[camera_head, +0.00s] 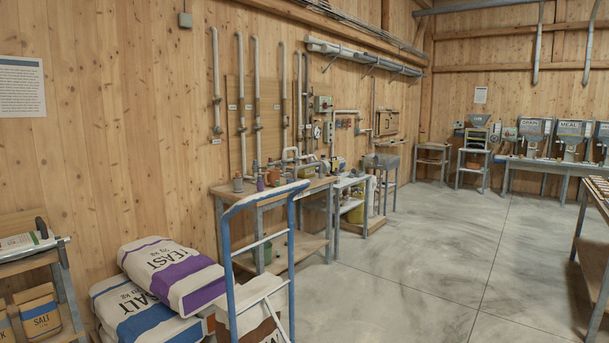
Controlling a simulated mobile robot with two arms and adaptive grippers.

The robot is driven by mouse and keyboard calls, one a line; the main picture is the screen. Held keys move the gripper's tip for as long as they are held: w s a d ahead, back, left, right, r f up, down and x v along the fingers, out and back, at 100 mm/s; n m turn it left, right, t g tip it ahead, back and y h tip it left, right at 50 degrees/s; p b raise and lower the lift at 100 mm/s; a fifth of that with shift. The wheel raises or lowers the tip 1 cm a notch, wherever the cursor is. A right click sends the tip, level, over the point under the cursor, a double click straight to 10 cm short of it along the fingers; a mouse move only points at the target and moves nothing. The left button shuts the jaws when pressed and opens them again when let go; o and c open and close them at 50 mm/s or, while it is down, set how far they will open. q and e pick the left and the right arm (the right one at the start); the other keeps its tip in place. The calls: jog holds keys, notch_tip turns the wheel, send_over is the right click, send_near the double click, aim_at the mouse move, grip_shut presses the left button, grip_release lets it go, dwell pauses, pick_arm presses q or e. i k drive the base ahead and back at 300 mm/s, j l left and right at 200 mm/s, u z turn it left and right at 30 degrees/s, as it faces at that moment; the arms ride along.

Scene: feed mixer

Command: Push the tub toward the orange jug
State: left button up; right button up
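I cannot pick out the tub or the orange jug for sure at this distance. A wooden-topped workbench (252,191) stands along the wall in the middle. Several small bottles and containers stand on its top, too small to tell apart well. A yellow container (356,213) shows low on the white shelf unit just behind the workbench. A green container (263,254) is on the workbench's lower shelf, partly hidden by the cart frame. Neither of my grippers is in view.
A blue hand cart (231,270) stands close in front, partly blocking the workbench. Stacked yeast and salt sacks (172,275) lie left of it. A side table (590,235) stands at the right edge. The concrete floor (430,270) between is clear. Hoppers (533,135) stand at the back right.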

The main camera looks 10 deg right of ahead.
aim_at(306, 173)
jog(key=i+l+z, duration=1.05)
jog(key=i+z, duration=0.35)
jog(key=i+l, duration=0.1)
jog(key=i, duration=0.6)
jog(key=i+l, duration=0.15)
jog(key=i, duration=0.6)
jog(key=i+j+u, duration=0.15)
jog(key=i+u, duration=0.15)
jog(key=i, duration=0.5)
jog(key=i+u, duration=0.35)
jog(key=i, duration=0.4)
jog(key=i+l+u, duration=0.3)
jog(key=i, duration=0.5)
jog(key=i+u, duration=0.4)
jog(key=i, duration=0.15)
jog(key=i+l+u, duration=0.2)
jog(key=i+u, duration=0.25)
jog(key=i+l+u, duration=0.4)
jog(key=i, duration=0.15)
